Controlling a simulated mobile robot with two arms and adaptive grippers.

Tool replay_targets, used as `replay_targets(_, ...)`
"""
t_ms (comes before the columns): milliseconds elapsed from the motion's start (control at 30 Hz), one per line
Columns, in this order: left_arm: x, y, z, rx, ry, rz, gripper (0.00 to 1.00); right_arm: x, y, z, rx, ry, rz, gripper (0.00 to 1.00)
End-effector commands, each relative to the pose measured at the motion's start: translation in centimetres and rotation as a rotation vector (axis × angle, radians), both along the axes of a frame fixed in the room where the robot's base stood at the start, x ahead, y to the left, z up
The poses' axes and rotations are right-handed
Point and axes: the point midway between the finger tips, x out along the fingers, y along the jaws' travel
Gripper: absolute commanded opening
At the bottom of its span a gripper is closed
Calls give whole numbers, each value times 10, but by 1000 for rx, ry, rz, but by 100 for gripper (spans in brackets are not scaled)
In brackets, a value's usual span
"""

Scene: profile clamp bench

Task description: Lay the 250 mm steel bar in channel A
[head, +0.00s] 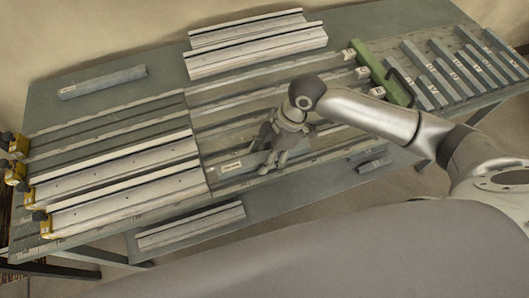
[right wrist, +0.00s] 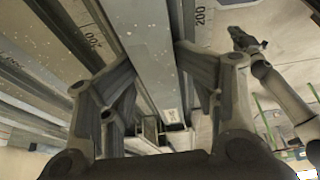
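My right gripper (head: 268,158) is low over the middle of the bench. A grey bar with a small white label (head: 231,167) lies beneath it, and its length cannot be read. In the right wrist view the bar (right wrist: 146,55) runs between the two fingers of my right gripper (right wrist: 156,68). The fingers stand close on either side; whether they press on it I cannot tell. Channels with white letter tags (head: 363,72) lie behind the gripper; the letters are too small to read. An arm in the right wrist view, probably my left, ends in a small gripper (right wrist: 247,42).
Several grey bars (head: 440,74) lie in a row at the right, beside a green block (head: 382,72). Pale profiles (head: 255,45) lie at the back, others at the front left near yellow clamps (head: 40,220). A grey bar (head: 102,82) lies alone at the back left, with clear bench around it.

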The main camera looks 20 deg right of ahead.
Motion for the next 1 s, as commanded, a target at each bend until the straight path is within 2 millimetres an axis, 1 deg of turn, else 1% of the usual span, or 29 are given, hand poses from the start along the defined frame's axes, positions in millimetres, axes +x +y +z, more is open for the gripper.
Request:
replay_targets(33, 0, 0, 0, 0, 0, 0, 0, -1, -3, -3, -9, 6, -2, 48)
replay_targets(100, 0, 0, 0, 0, 0, 0, 0, -1, -3, -2, -9, 5, -1, 48)
replay_targets(167, 0, 0, 0, 0, 0, 0, 0, 0, -3, 2, -8, 3, -2, 48)
replay_targets(233, 0, 0, 1, 0, 0, 0, 0, 0, -2, 10, -7, 0, -1, 48)
replay_targets(367, 0, 0, -2, 0, 0, 0, 0, 2, -11, 32, -6, -4, -3, 48)
replay_targets(600, 0, 0, -5, 0, 0, 0, 0, 3, -30, 84, -2, -7, -2, 48)
replay_targets(700, 0, 0, -5, 0, 0, 0, 0, 3, -37, 101, -2, -7, -3, 48)
replay_targets(833, 0, 0, -6, 0, 0, 0, 0, 3, -43, 116, 0, -5, -2, 48)
replay_targets(1000, 0, 0, -6, 0, 0, 0, 0, 3, -46, 124, -1, -2, -1, 48)
